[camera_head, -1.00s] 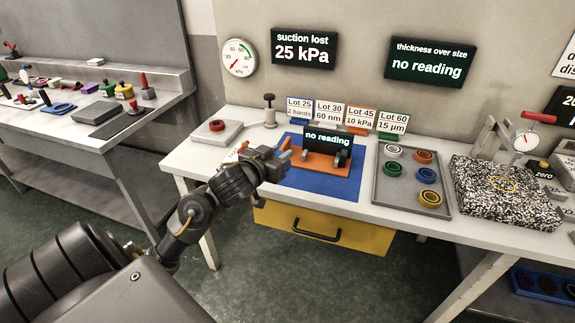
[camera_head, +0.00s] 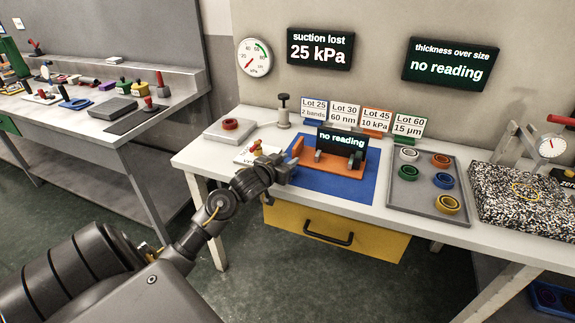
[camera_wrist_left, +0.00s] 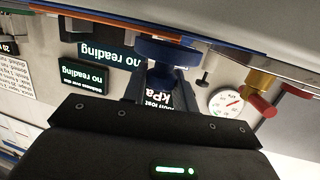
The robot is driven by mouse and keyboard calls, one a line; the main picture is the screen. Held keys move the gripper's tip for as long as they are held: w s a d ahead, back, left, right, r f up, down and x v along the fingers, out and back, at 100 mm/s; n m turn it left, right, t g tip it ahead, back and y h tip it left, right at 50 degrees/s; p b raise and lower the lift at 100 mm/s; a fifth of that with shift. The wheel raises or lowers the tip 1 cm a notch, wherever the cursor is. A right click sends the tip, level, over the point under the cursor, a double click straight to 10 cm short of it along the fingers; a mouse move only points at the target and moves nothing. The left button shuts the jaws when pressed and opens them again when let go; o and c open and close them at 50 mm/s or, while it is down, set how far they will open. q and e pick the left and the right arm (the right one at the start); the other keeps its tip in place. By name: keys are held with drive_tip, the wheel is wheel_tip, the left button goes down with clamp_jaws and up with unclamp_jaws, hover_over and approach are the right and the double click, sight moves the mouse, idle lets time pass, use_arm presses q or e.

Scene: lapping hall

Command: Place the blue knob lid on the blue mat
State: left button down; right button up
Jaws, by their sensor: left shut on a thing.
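My left gripper (camera_head: 288,170) is at the left edge of the blue mat (camera_head: 345,190) in the head view. In the left wrist view it is shut on the blue knob lid (camera_wrist_left: 165,50), whose round blue disc sits beyond the dark fingers. In the head view the lid is hidden by the gripper. The blue mat lies flat on the white table, and an orange fixture (camera_head: 345,168) with grey posts and a "no reading" display stands on its back part. The front strip of the mat is bare. My right gripper is not in view.
A grey tray (camera_head: 425,203) with several coloured rings lies right of the mat, and a speckled stone block (camera_head: 525,200) farther right. A white board (camera_head: 247,155) with small items and a grey plate (camera_head: 215,133) with a red ring are on the left. Lot cards stand behind.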

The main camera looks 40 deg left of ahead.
use_arm(q)
drive_tip(key=shift+f, duration=0.45)
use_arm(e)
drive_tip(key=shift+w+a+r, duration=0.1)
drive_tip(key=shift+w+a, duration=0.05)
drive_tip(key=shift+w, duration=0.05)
use_arm(q)
drive_tip(key=shift+f, duration=0.1)
drive_tip(key=c, duration=1.1)
unclamp_jaws()
drive_tip(key=shift+f, duration=0.1)
drive_tip(key=shift+s+r, duration=0.2)
drive_tip(key=v, duration=1.1)
drive_tip(key=shift+s+p, duration=0.35)
drive_tip(key=shift+p, duration=0.1)
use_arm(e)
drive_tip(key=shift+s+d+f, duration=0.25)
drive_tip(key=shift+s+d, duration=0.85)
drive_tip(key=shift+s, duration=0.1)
